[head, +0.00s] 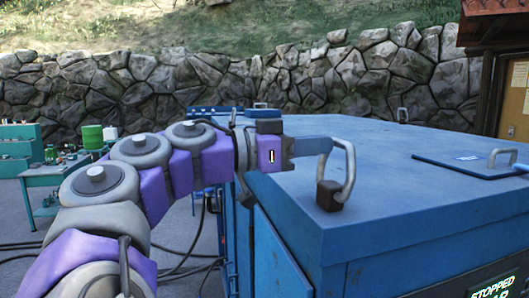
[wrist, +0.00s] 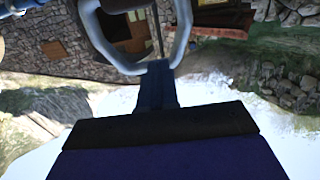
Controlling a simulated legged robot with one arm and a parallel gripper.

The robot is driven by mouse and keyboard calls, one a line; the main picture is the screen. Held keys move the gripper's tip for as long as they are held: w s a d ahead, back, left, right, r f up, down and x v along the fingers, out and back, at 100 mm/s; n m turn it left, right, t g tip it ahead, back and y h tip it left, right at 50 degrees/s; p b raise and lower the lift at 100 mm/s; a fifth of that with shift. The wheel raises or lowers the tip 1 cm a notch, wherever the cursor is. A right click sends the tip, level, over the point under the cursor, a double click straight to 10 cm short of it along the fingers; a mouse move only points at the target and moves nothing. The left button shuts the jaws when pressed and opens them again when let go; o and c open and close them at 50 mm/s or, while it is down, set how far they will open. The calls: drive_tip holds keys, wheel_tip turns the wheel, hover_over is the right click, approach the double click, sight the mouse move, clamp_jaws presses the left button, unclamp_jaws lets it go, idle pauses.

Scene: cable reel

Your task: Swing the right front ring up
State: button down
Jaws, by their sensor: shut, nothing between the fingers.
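A grey metal ring (head: 350,175) stands up from a dark block (head: 329,196) near the near left corner of the blue box's top. My gripper (head: 326,147) is shut, its narrow blue tip at the upper left part of this ring. In the wrist view the ring (wrist: 108,52) is a large loop at the top of the picture. The fingertips (wrist: 160,68) overlap the loop's lower bend there. I cannot tell whether they touch it. Nothing shows between the fingers.
The big blue box (head: 440,215) has more rings at its far side (head: 402,115) and a flat hatch with a handle (head: 500,157) at right. A green workbench (head: 55,172) stands at left. Cables (head: 175,262) lie on the ground. A stone wall (head: 200,85) runs behind.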

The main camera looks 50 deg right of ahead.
drive_tip(key=shift+s+d+r, duration=0.1)
drive_tip(key=shift+d, duration=0.65)
drive_tip(key=shift+s+a+r+b, duration=0.3)
drive_tip(key=shift+s+a+r, duration=0.2)
drive_tip(key=shift+s, duration=0.2)
drive_tip(key=shift+a, duration=0.15)
